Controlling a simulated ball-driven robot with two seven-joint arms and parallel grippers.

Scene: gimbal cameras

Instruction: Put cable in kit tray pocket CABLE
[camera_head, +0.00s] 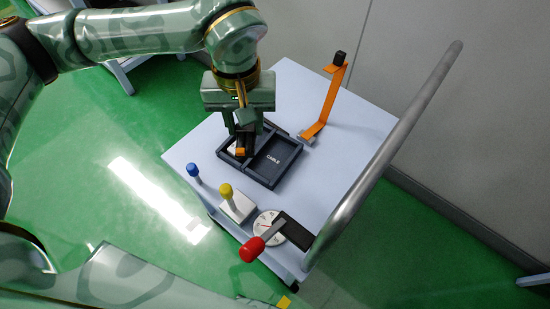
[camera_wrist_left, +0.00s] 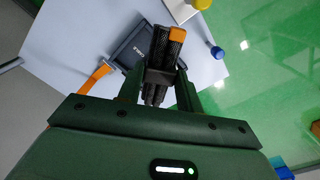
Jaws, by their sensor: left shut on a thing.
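The dark kit tray (camera_head: 262,180) lies on the cart top, with its pocket CABLE (camera_head: 281,153) empty and its label readable. My left gripper (camera_head: 244,128) points down over the tray's left part, beside that pocket. It is shut on a black, ribbed bundle with an orange end, which looks like the cable (camera_head: 247,145). In the left wrist view the cable (camera_wrist_left: 163,50) sits between the fingers of the left gripper (camera_wrist_left: 160,80) and covers part of the tray (camera_wrist_left: 125,50). Whether the cable touches the tray is hidden. My right gripper is not in view.
An orange upright strip with a black top (camera_head: 329,100) stands right of the tray. A blue-topped peg (camera_head: 193,170), a yellow knob on a white block (camera_head: 235,206), a round dial (camera_head: 267,228) and a red-handled tool (camera_head: 254,248) lie in front. A metal rail (camera_head: 385,150) edges the cart.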

